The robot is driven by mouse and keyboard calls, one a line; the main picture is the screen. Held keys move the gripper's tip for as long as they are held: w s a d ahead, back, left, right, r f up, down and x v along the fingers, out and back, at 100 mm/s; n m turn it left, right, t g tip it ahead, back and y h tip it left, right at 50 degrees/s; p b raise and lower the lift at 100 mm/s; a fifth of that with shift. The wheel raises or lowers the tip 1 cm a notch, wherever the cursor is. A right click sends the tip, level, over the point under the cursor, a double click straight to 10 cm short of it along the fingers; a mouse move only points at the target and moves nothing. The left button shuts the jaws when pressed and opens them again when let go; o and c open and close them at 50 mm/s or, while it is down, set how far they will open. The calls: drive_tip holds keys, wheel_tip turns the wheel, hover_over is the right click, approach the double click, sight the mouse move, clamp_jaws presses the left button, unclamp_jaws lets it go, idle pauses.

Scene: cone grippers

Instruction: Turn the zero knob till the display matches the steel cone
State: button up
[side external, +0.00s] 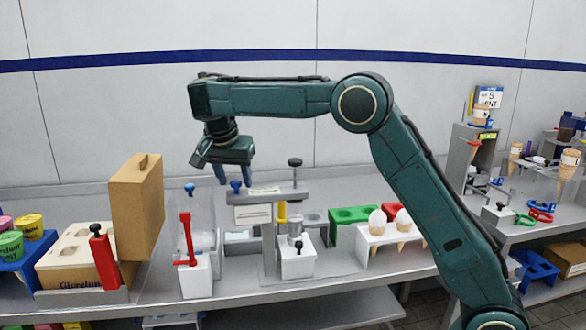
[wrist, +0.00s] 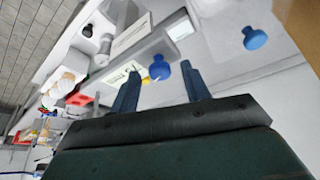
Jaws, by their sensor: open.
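My gripper (side external: 222,170) is open and empty, pointing down above the metal gauge stand (side external: 270,198). A blue knob (side external: 236,187) stands on top of the stand's left end, just below my fingers. In the wrist view my gripper (wrist: 160,88) shows its two fingers apart, with the blue knob (wrist: 160,69) in the gap between them, beyond the tips. I cannot tell whether this is the zero knob. A small steel piece (side external: 295,227) sits under the stand's arm on a white block; its cone shape is not clear. A display window (side external: 240,236) shows low on the stand, its reading too small to read.
A second blue knob (side external: 190,188) stands left, above a red lever (side external: 186,240). A black knob (side external: 295,163) rises at the stand's right. A tall brown box (side external: 136,205) stands left. Green and white holders with cones (side external: 378,222) stand right.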

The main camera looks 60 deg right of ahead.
drive_tip(key=shift+n, duration=0.4)
drive_tip(key=shift+s+d+n+t+y, duration=0.1)
drive_tip(key=shift+n+t+y, duration=0.35)
drive_tip(key=shift+n, duration=1.1)
drive_tip(key=shift+s+d+n+t+y, duration=0.1)
drive_tip(key=shift+n+t+y, duration=0.35)
drive_tip(key=shift+n, duration=1.1)
drive_tip(key=n, duration=0.2)
drive_tip(key=n+y, duration=0.1)
drive_tip(key=n, duration=0.1)
drive_tip(key=n+t+y, duration=0.1)
drive_tip(key=n, duration=0.1)
drive_tip(key=shift+d, duration=0.25)
drive_tip(key=v, duration=1.3)
drive_tip(key=s+a+f, duration=0.1)
drive_tip(key=s+f, duration=0.2)
drive_tip(key=s, duration=0.9)
drive_tip(key=s+a+f, duration=0.2)
drive_tip(key=s+f, duration=0.2)
drive_tip(key=s, duration=0.8)
drive_tip(key=shift+s+f+t, duration=0.3)
drive_tip(key=shift+t, duration=0.1)
drive_tip(key=shift+s, duration=0.1)
